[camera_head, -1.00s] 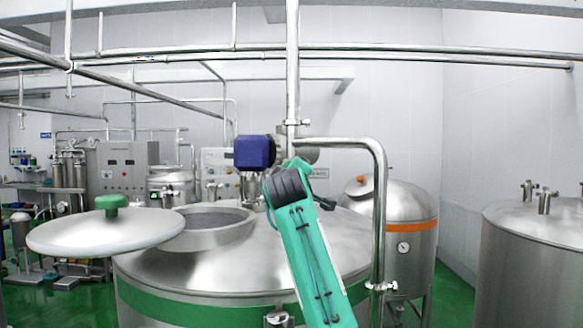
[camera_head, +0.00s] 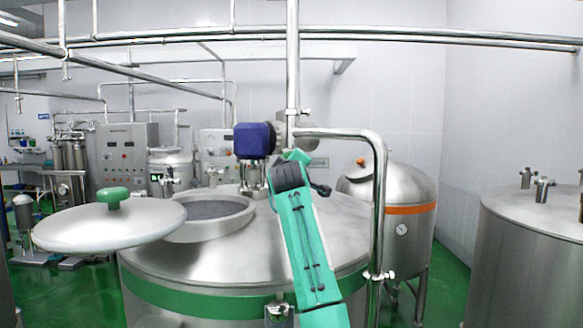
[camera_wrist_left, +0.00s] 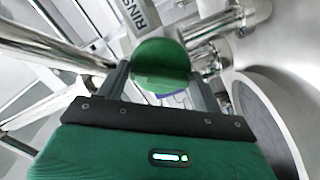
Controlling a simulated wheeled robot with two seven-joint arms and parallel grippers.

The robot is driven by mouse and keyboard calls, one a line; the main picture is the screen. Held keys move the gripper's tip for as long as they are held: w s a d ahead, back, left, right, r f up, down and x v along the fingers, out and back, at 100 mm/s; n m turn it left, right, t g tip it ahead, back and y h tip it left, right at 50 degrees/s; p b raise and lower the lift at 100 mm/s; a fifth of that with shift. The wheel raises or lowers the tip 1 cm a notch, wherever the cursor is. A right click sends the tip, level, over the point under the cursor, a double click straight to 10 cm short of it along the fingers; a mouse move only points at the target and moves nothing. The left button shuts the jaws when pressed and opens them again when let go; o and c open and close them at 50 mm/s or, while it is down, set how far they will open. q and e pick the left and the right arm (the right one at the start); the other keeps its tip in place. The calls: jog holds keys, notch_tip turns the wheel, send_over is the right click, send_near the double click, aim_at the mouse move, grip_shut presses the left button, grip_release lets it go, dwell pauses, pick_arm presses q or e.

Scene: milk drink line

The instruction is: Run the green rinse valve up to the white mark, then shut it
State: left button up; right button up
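In the left wrist view the green rinse valve handle (camera_wrist_left: 160,66) is a rounded green piece beside a pipe label (camera_wrist_left: 140,14) reading "RINS", its end cut off. My left gripper (camera_wrist_left: 160,76) has one finger against each side of the handle and appears shut on it. In the head view my green left arm (camera_head: 306,245) rises in front of the big steel tank (camera_head: 215,270). Its gripper end is near the blue motor housing (camera_head: 254,140), and the fingers and handle cannot be made out there. I cannot make out the white mark. My right gripper is not in view.
A round lid with a green knob (camera_head: 110,222) stands out left of the open tank hatch (camera_head: 206,211). A bent steel pipe (camera_head: 379,210) comes down just right of my arm. A smaller orange-banded tank (camera_head: 410,208) and another steel tank (camera_head: 530,260) are to the right.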

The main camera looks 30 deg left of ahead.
pick_arm(q)
jog(key=shift+m, duration=0.4)
jog(key=shift+c, duration=0.5)
jog(key=shift+r+m+b, duration=0.1)
jog(key=shift+m+b, duration=1.65)
jog(key=shift+m, duration=3.25)
jog(key=o, duration=0.9)
